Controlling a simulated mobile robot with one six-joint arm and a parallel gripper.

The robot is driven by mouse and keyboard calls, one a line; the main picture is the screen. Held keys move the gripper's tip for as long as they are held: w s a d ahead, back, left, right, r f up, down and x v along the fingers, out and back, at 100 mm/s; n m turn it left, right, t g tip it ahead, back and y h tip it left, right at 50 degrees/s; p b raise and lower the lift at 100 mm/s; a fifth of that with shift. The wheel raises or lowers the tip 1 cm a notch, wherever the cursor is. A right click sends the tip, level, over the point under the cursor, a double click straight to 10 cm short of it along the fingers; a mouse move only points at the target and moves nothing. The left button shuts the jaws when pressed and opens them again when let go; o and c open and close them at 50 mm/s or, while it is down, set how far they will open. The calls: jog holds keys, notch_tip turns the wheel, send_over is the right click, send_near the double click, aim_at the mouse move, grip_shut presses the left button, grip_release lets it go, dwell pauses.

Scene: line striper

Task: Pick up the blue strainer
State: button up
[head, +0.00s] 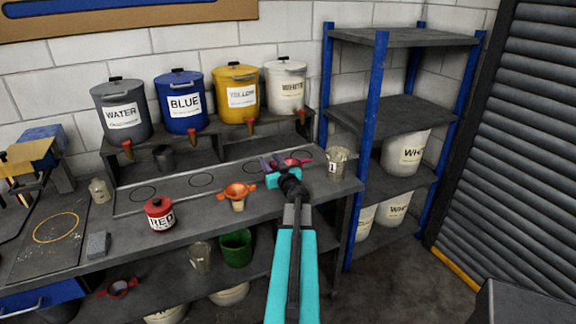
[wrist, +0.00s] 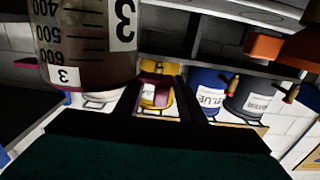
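I cannot make out a blue strainer in either view. My gripper (head: 268,164) is low over the right part of the workbench. In the wrist view its two dark fingers (wrist: 160,100) stand apart, with a purple-pink patch showing between them; I cannot tell what it is. A pink-red strainer (head: 295,161) lies just beyond the gripper, partly hidden by it. An orange strainer (head: 238,190) sits on a small cup left of the gripper. A red strainer (head: 118,288) lies on the lower shelf.
A clear measuring cup (head: 338,163) stands close right of the gripper and looms large in the wrist view (wrist: 95,45). Blue (head: 184,102) and yellow (head: 238,93) buckets stand on the rack behind.

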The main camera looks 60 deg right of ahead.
jog(key=shift+w+d, duration=0.3)
jog(key=shift+w, duration=0.15)
dwell(0.3)
grip_shut()
